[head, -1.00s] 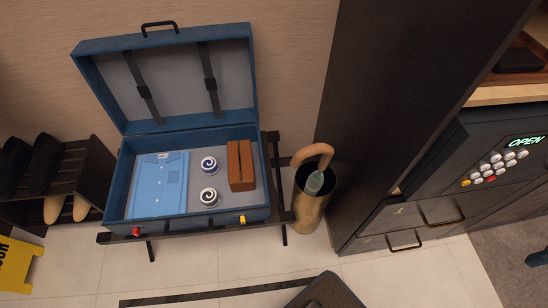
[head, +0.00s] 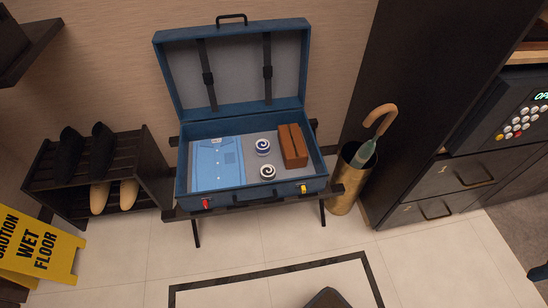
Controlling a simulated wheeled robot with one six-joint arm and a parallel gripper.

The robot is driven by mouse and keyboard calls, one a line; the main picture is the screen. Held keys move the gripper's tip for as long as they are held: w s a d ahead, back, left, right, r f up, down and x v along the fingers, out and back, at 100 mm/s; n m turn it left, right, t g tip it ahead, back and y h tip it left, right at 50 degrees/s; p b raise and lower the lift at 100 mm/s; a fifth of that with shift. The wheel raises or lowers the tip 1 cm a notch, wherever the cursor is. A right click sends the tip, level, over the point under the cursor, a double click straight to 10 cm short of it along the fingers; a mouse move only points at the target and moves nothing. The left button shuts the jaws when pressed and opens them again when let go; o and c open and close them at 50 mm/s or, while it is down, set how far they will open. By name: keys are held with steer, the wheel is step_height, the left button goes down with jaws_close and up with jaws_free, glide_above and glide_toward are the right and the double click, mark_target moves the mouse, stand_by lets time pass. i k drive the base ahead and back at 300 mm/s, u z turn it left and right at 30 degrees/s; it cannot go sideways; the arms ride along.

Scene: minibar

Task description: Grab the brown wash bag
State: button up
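The brown wash bag (head: 293,146) is a small box-like bag with a line along its top. It lies in the right part of the open blue suitcase (head: 259,190), next to two round spiral-patterned items (head: 263,146). A folded light blue shirt (head: 218,163) lies at the left inside the case. The suitcase lid (head: 237,68) stands up at the back. My gripper is not in view. A dark rounded piece at the bottom edge is probably part of me, well apart from the bag.
The suitcase rests on a dark rack (head: 195,232). A brass umbrella stand (head: 346,181) with an umbrella is close on its right, beside a dark cabinet (head: 432,203). A shoe rack (head: 95,172) and yellow wet-floor sign (head: 38,248) stand left.

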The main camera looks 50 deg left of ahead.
mark_target(293, 152)
steer(key=u, duration=1.6)
steer(key=i, duration=0.95)
steer(key=z, duration=0.1)
